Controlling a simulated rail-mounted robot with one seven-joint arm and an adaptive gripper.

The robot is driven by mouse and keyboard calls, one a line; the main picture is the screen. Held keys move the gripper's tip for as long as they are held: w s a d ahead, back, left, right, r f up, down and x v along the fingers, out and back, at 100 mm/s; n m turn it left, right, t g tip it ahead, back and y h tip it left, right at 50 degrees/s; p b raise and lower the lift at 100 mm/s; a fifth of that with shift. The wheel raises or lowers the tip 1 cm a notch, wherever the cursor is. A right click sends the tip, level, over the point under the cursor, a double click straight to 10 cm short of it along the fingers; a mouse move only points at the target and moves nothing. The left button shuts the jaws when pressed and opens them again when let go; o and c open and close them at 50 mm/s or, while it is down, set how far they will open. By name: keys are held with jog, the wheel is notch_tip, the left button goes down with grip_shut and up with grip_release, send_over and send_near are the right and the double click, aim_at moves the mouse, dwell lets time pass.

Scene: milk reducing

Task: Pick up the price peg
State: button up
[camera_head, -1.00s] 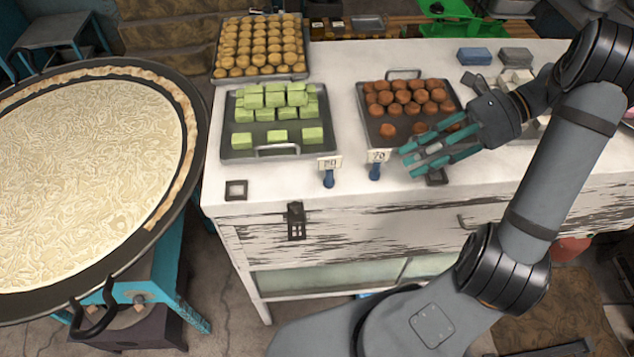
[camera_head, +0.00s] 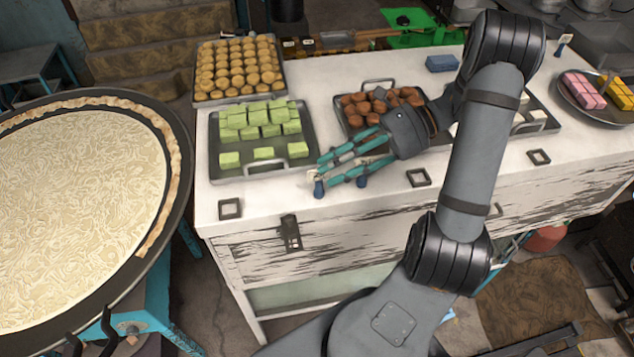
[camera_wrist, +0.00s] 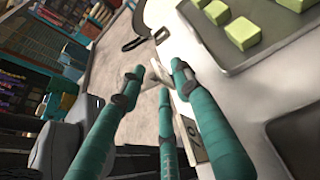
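Two price pegs with blue holders stand along the counter's front edge in the head view. The left price peg (camera_head: 318,188) is at my fingertips, its card mostly hidden by them. The right price peg (camera_head: 362,182) is just beneath my fingers. My gripper (camera_head: 322,172) reaches left with its teal fingers apart. In the wrist view, my gripper (camera_wrist: 157,76) has spread fingertips, with a pale card (camera_wrist: 160,71) between or just beyond them. The card of the right peg (camera_wrist: 190,138), marked 70, shows beside the fingers. No firm hold is visible.
A tray of green blocks (camera_head: 215,168) lies left of my gripper, and a tray of brown balls (camera_head: 345,105) lies behind it. A large round pan (camera_head: 187,185) stands left. Square black frames (camera_head: 230,208) lie near the counter's front edge (camera_head: 275,214).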

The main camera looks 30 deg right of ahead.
aim_at(319, 181)
jog(key=shift+p+x, duration=0.45)
jog(key=shift+x, duration=1.35)
jog(key=shift+s, duration=0.1)
jog(key=shift+d, duration=0.1)
jog(key=shift+c, duration=1)
grip_shut()
